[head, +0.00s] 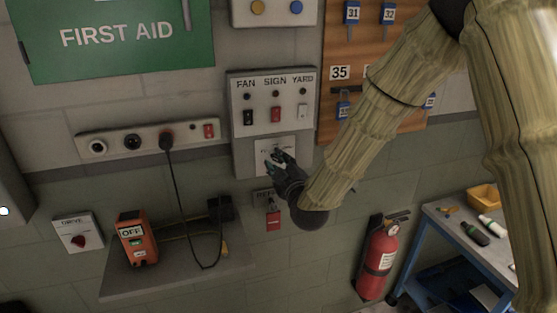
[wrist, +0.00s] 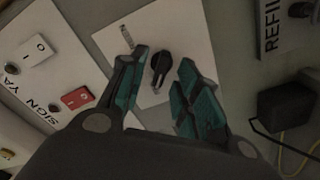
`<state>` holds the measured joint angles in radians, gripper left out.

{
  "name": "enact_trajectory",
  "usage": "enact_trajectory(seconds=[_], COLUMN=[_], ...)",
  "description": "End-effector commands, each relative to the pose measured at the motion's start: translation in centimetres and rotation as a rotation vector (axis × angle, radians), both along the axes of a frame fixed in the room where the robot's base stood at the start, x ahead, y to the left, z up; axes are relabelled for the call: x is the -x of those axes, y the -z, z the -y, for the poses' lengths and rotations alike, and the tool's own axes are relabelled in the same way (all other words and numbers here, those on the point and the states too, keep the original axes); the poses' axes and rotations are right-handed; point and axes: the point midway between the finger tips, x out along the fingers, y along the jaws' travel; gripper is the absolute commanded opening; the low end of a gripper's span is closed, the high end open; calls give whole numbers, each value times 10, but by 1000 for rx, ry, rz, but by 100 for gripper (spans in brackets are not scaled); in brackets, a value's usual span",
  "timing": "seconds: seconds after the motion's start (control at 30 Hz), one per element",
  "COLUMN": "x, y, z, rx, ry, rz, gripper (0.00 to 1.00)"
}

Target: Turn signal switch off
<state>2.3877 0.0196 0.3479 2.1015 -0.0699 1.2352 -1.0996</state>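A white plate (head: 262,147) with a partly hidden label is on the wall below the FAN, SIGN, YARD panel. In the wrist view the plate (wrist: 184,30) carries a black rotary knob (wrist: 163,63) with a pale pointer mark; the label is unreadable. My gripper (head: 275,159) is in front of this plate and hides its knob in the head view. In the wrist view my gripper (wrist: 163,66) is open, its teal-padded fingers on either side of the knob, with a gap visible on both sides. I cannot tell whether the fingertips reach the knob's depth.
The panel (head: 295,86) above has a black, a red and a white rocker. A REFILL plate (wrist: 267,35) with a red tag (head: 273,218) is below. A socket strip (head: 107,142) with a hanging cable, an orange box (head: 136,240) and a fire extinguisher (head: 379,260) are nearby.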

Motion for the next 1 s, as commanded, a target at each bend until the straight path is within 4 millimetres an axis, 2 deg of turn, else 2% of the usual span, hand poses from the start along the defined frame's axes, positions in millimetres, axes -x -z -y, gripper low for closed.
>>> enact_trajectory(seconds=[0.33,0.5,1.0], x=[-2,-2,-2], y=[1,1,3], z=[-1,-1,0], rx=[0,0,-71], ry=[-1,-1,0], rz=[-1,-1,-23], gripper=[30,0,0])
